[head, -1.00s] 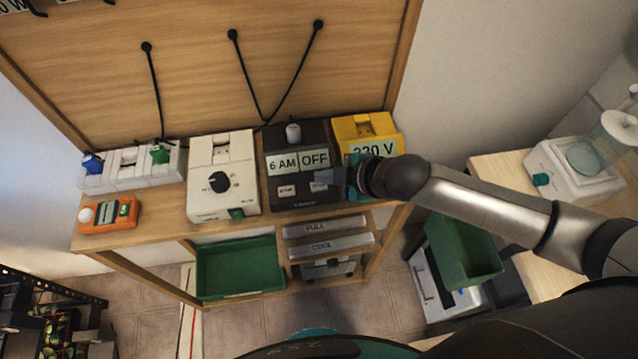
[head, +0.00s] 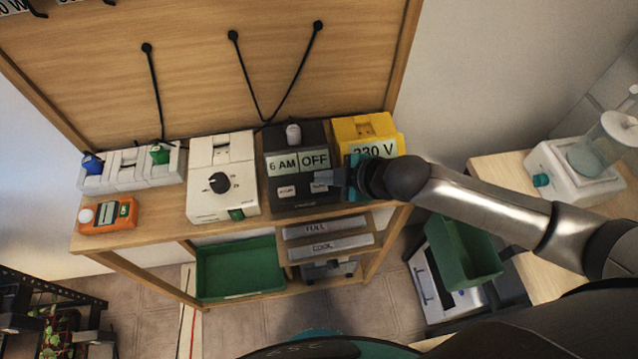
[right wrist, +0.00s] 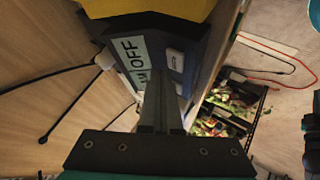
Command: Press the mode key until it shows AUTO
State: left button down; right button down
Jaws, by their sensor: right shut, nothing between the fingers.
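The black timer box (head: 297,164) stands on the wooden bench, with a white knob on top. Its displays read "6 AM" and "OFF" (head: 314,159). Below them are two pale keys, a left key (head: 286,192) and a right key (head: 319,188) under "OFF"; their lettering is too small to read surely. My right gripper (head: 326,178) is shut and empty, its fingertips in front of the box near the right key. In the right wrist view the fingers (right wrist: 160,84) point at the box face, close to a pale key (right wrist: 175,60); contact cannot be told. My left gripper is out of view.
A yellow "230 V" box (head: 368,130) stands right of the timer, partly behind my gripper. A white dial box (head: 222,170) stands left. An orange meter (head: 108,215) and a power strip (head: 130,166) are further left. Black cables hang on the back panel.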

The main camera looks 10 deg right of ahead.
aim_at(324, 188)
jog(key=shift+f, duration=0.1)
dwell(0.6)
jog(key=shift+f, duration=0.35)
jog(key=shift+f, duration=0.35)
dwell(0.7)
jog(key=shift+r+p, duration=0.7)
jog(key=shift+r, duration=0.05)
notch_tip(324, 188, up, 5)
jog(key=p, duration=0.5)
jog(key=shift+r, duration=0.1)
